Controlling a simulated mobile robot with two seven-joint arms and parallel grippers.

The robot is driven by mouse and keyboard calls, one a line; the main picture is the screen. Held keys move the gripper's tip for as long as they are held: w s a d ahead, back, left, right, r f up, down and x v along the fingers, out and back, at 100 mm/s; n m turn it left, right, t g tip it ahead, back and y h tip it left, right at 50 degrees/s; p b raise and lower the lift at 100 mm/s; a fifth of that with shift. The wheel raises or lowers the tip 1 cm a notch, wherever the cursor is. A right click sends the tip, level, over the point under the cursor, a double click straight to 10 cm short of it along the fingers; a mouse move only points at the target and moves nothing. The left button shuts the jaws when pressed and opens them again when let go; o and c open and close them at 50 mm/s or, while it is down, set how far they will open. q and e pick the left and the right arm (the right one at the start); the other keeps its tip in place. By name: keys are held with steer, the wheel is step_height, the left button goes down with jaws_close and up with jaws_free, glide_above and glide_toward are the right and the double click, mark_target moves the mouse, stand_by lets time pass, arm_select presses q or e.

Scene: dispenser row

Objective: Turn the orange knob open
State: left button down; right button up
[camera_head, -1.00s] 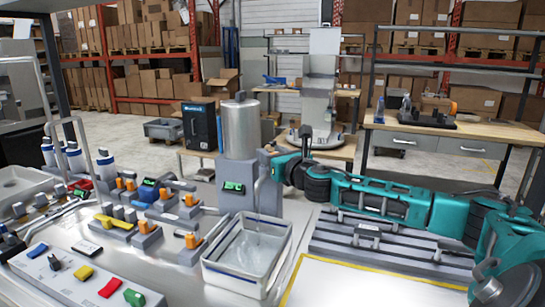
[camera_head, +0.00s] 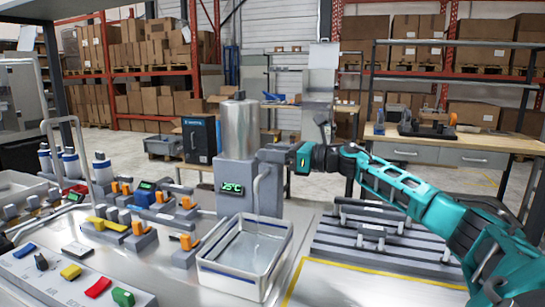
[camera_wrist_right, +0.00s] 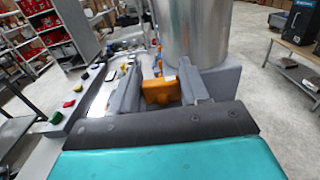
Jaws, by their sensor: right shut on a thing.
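The dispenser is a metal cylinder (camera_head: 239,128) on a grey body (camera_head: 232,172) with a lit green display. The orange knob (camera_wrist_right: 160,92) shows in the right wrist view between the two grey fingers of my right gripper. The fingers lie on either side of it and are shut on it. In the head view my right gripper (camera_head: 270,154) is at the right side of the grey body, and the knob is hidden there. A grey spout tube (camera_head: 258,190) comes down below the gripper. My left gripper is not in view.
A clear open bin (camera_head: 244,258) stands below the spout. Several grey valves with orange levers (camera_head: 188,241) stand to its left. A ribbed grey rack (camera_head: 378,238) lies under my right arm. A panel with coloured buttons (camera_head: 98,287) is at front left.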

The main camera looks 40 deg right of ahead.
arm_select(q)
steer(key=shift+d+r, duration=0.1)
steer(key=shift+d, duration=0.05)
arm_select(e)
steer(key=shift+r, duration=0.1)
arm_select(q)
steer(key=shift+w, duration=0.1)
arm_select(e)
steer(key=o, duration=1)
steer(key=shift+c, duration=0.2)
steer(key=shift+s+d+f, duration=0.2)
steer(key=shift+s+f, duration=0.05)
steer(key=shift+s, duration=0.05)
arm_select(q)
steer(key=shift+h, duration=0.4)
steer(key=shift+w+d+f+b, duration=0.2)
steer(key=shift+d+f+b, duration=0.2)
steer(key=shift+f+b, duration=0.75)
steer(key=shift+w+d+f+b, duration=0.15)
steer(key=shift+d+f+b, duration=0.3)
steer(key=shift+b, duration=1.25)
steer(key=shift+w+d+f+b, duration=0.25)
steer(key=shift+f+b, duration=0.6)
steer(key=shift+b, duration=0.6)
arm_select(e)
steer(key=v, duration=1.2)
steer(key=shift+r, duration=0.2)
